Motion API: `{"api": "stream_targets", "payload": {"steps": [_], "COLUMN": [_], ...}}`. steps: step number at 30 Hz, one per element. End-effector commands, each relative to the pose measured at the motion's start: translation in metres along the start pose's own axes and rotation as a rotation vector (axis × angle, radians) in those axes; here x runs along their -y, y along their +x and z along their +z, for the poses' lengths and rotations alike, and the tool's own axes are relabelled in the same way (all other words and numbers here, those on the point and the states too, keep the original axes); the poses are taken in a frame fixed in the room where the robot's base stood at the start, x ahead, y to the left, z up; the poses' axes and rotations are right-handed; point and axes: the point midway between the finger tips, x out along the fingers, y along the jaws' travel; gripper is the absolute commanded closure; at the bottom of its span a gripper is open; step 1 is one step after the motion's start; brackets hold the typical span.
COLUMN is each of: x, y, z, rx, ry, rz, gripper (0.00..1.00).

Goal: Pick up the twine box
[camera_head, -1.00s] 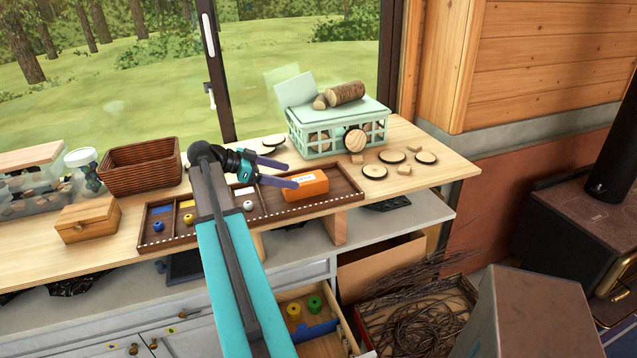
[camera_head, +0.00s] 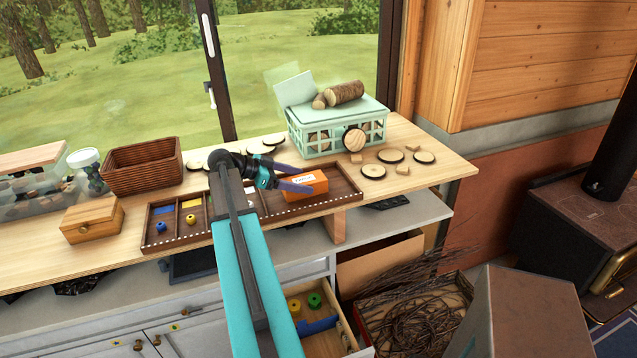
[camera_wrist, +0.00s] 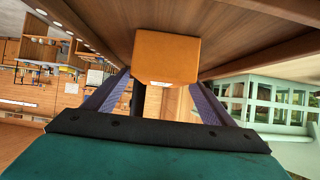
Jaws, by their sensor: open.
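The twine box is most likely the orange box (camera_head: 314,182) with a white label, in the right part of the long dark wooden tray (camera_head: 345,188). The label is too small to read. My gripper (camera_head: 305,181) is open, and its two purple fingers reach over to the box from the left. In the wrist view the orange box (camera_wrist: 167,57) fills the space ahead, and the fingers of my gripper (camera_wrist: 160,88) lie to its left and right. I cannot tell whether they touch it.
A green crate (camera_head: 318,140) with logs stands behind the tray, with wood slices (camera_head: 373,171) to its right. A wicker basket (camera_head: 143,172) and a small wooden box (camera_head: 91,220) stand to the left. My arm hides the tray's middle.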

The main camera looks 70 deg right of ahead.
Motion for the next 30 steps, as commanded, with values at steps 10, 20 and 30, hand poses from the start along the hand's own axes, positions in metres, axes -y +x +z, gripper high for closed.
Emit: {"api": "stream_targets", "payload": {"steps": [10,20,30], "x": [0.0003,0.0003,0.0006], "y": [-0.0006,-0.0010,-0.0020], "z": [0.0000,-0.0001,-0.0016], "rx": [0.000,-0.001,0.000], "ry": [0.000,-0.001,0.000], "rz": [-0.001,-0.001,-0.002], "gripper": [0.34,0.72,0.72]}}
